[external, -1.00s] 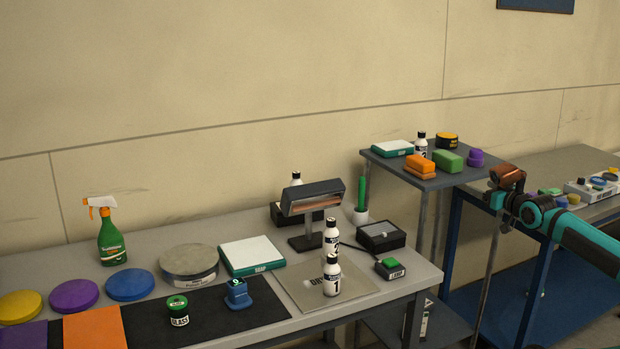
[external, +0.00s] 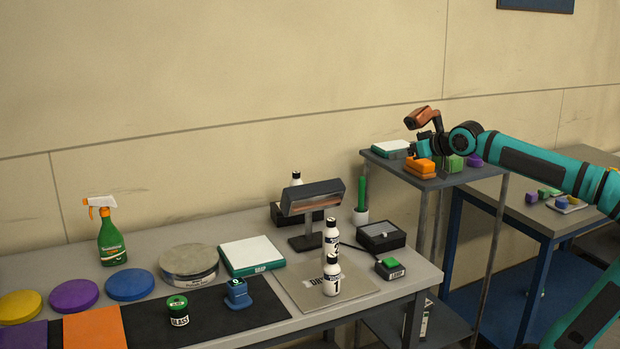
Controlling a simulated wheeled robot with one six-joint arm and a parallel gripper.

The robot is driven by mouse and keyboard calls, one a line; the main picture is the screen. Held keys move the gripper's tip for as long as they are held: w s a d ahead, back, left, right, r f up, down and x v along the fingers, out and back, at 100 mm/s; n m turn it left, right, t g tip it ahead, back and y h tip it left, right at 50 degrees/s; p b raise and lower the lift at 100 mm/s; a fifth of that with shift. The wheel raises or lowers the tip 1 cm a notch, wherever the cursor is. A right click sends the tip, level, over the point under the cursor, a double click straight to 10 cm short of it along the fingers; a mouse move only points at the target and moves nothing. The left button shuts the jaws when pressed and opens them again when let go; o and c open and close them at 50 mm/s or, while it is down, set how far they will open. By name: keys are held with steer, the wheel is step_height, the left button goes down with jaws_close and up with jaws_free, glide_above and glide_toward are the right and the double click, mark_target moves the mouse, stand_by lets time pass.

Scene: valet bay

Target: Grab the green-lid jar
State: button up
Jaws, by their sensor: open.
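My gripper (external: 416,150) is far to the right of the jar and higher, over or in front of the small raised shelf. It is open, with nothing seen in it. Its fingertips are small and dark here, so their detail is hard to make out.
Two white bottles with black caps (external: 331,276) stand right of the jar, by the lamp (external: 313,200). A round grey tin (external: 188,262) and a green spray bottle (external: 109,235) are behind it. An orange block (external: 420,166) lies on the shelf (external: 395,163) below my gripper.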

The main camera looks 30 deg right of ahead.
steer(key=w+a+r+n+g, duration=0.1)
steer(key=w+a+g, duration=0.1)
steer(key=a, duration=0.7)
steer(key=w+a+n+g, duration=0.1)
steer(key=w+a, duration=0.2)
steer(key=a, duration=0.5)
steer(key=n+g+h, duration=0.1)
steer(key=n+g, duration=0.4)
steer(key=g, duration=0.2)
glide_above(180, 301)
steer(key=s+d, duration=0.3)
steer(key=d, duration=0.2)
step_height(180, 301, down, 12)
steer(key=x, duration=1.1)
steer(key=shift+w+d+f, duration=0.15)
steer(key=shift+w+f, duration=0.15)
steer(key=shift+w, duration=0.05)
steer(key=x, duration=0.4)
steer(key=shift+s+a, duration=0.1)
steer(key=shift+a, duration=0.2)
steer(key=shift+a+f, duration=0.15)
steer(key=shift+f, duration=0.35)
steer(key=c, duration=1)
steer(key=shift+c, duration=0.2)
